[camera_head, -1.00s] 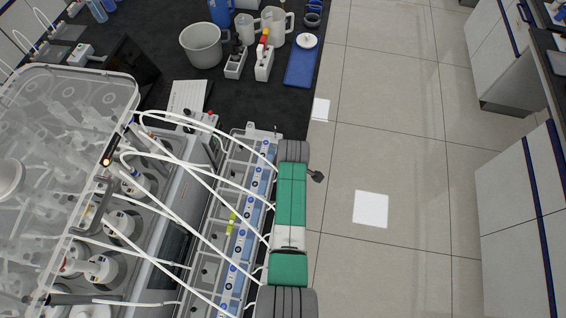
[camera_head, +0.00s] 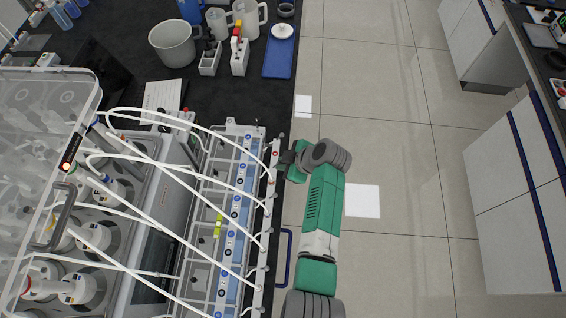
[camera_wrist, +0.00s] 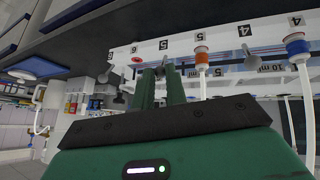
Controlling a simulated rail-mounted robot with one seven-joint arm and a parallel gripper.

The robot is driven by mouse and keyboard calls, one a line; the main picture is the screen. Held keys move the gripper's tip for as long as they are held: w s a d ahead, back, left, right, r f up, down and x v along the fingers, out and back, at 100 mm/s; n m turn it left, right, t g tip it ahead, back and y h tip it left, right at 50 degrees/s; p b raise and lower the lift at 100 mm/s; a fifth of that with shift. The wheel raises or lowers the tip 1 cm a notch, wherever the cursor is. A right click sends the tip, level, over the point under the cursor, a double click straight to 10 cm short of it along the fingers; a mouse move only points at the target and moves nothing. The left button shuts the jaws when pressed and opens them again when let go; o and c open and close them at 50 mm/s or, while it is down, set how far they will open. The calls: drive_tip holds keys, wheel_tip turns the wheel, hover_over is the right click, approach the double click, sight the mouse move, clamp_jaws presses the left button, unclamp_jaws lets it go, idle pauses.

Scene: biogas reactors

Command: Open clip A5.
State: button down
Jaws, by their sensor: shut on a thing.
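My gripper (camera_wrist: 163,88) has two green fingers, close together and shut on a small grey clip (camera_wrist: 166,62) on the white rail (camera_wrist: 120,54), just under a label 5. The fingertips hide most of that clip, so I cannot tell how it is turned. Another grey clip (camera_wrist: 247,50) hangs by a label 4 to the right. In the head view my gripper (camera_head: 281,164) reaches the rail's right side near its far end; the clip is too small to make out there. No letter A is readable.
White tubes run to the rail; one has an orange connector (camera_wrist: 202,56), one a blue connector (camera_wrist: 296,44). A blue tray (camera_head: 279,56) and a grey pot (camera_head: 172,43) stand on the black bench. The floor (camera_head: 400,140) to the right is clear.

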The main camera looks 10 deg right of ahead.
idle(0.3)
drive_tip(key=c, duration=1.4)
unclamp_jaws()
drive_tip(key=v, duration=0.7)
drive_tip(key=shift+d+r+p, duration=0.25)
drive_tip(key=shift+p, duration=0.15)
drive_tip(key=shift+s, duration=0.1)
